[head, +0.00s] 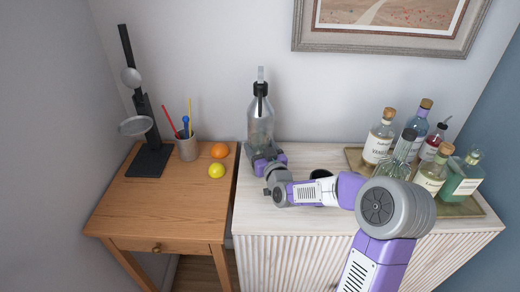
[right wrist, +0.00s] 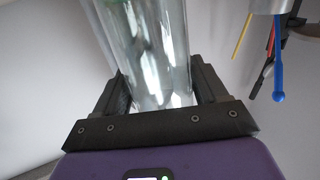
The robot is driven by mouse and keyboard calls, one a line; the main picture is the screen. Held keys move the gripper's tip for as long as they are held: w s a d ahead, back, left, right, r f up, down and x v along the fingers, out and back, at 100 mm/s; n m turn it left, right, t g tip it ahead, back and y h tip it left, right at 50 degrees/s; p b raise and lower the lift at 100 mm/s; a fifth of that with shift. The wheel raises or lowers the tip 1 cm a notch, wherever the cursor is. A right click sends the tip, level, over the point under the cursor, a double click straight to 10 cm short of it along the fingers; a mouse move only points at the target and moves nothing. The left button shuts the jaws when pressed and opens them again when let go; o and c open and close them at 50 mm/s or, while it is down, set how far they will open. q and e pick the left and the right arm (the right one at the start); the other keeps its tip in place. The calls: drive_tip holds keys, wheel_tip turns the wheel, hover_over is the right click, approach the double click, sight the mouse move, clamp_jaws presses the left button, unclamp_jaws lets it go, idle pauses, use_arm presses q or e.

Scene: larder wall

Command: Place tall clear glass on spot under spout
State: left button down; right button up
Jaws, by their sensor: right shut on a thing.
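A tall clear glass (right wrist: 150,45) stands between the two dark fingers of my right gripper (right wrist: 160,88) in the right wrist view; the gripper is shut on it. In the head view my right gripper (head: 263,155) is low at the back left of the pale cabinet. Just above it rises a clear bottle (head: 260,118) with a dark collar and a pale top piece. Glass and bottle overlap there, and I cannot tell their outlines apart. A marked spot under a spout cannot be made out. My left gripper is out of view.
A wooden table (head: 120,205) at left holds a black stand (head: 152,160), a cup of sticks (head: 187,149), an orange (head: 219,150) and a lemon (head: 216,171). A tray (head: 462,209) with several bottles and a whisk stands right on the cabinet (head: 250,215). A dark round thing (head: 321,174) is partly behind my arm.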

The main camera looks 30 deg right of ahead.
drive_tip(key=shift+r, duration=0.15)
drive_tip(key=o, duration=1.4)
drive_tip(key=shift+c, duration=0.2)
drive_tip(key=s+a+p, duration=0.1)
drive_tip(key=s+a, duration=0.1)
drive_tip(key=s, duration=1)
